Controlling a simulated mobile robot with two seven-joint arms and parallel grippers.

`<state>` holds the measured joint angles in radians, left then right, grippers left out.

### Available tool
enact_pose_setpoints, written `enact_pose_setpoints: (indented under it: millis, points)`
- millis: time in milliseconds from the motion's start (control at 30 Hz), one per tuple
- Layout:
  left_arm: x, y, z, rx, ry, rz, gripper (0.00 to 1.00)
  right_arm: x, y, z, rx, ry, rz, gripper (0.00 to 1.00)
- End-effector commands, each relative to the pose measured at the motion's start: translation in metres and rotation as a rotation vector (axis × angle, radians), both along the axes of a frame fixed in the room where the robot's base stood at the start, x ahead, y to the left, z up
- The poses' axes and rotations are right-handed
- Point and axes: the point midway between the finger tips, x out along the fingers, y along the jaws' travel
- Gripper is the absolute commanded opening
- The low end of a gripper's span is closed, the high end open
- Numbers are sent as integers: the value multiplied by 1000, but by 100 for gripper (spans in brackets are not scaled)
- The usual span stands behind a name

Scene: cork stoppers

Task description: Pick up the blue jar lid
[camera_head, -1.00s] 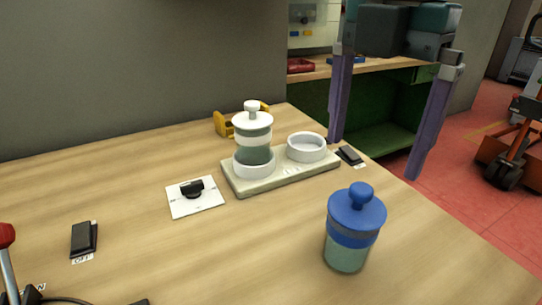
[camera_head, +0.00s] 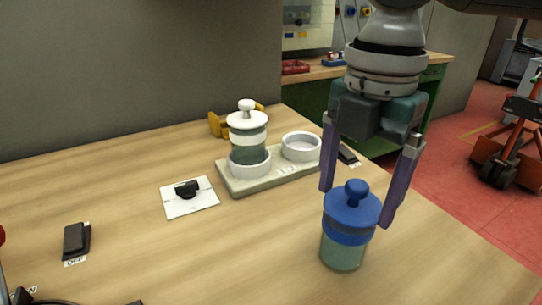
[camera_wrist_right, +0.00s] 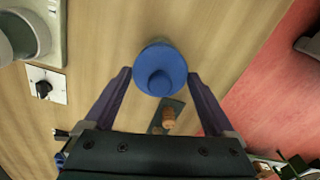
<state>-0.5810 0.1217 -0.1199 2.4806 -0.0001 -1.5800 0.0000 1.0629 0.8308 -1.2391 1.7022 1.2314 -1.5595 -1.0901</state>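The blue jar lid (camera_head: 352,205) has a round knob and sits on a greenish glass jar (camera_head: 342,250) that stands upright near the table's right edge. My right gripper (camera_head: 357,205) is open, its purple fingers pointing down. In the head view its fingers stand to either side of the lid's knob. In the right wrist view the lid (camera_wrist_right: 161,70) shows just beyond and between the fingertips (camera_wrist_right: 158,75), with nothing held. My left gripper is in neither view.
A tray (camera_head: 238,185) holds a white-lidded jar (camera_head: 248,135) and an empty white ring (camera_head: 301,147). A knob on a white plate (camera_head: 190,196) and a black switch (camera_head: 77,241) are to the left. A cork (camera_wrist_right: 169,117) shows in the wrist view.

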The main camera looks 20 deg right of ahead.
Motion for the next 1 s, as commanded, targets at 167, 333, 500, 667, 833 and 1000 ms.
enact_pose_setpoints:
  millis: [167,333,500,667,833,1000]
  points:
    - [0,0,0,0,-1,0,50,0,0,0,0,0,0,62]
    - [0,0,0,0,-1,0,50,0,0,0,0,0,0,43]
    - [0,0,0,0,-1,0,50,0,0,0,0,0,0,36]
    - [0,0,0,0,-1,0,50,0,0,2,0,-1,0,36]
    - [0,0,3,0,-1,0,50,1,0,15,1,-3,0,36]
    - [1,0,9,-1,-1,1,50,1,0,48,1,-5,0,36]
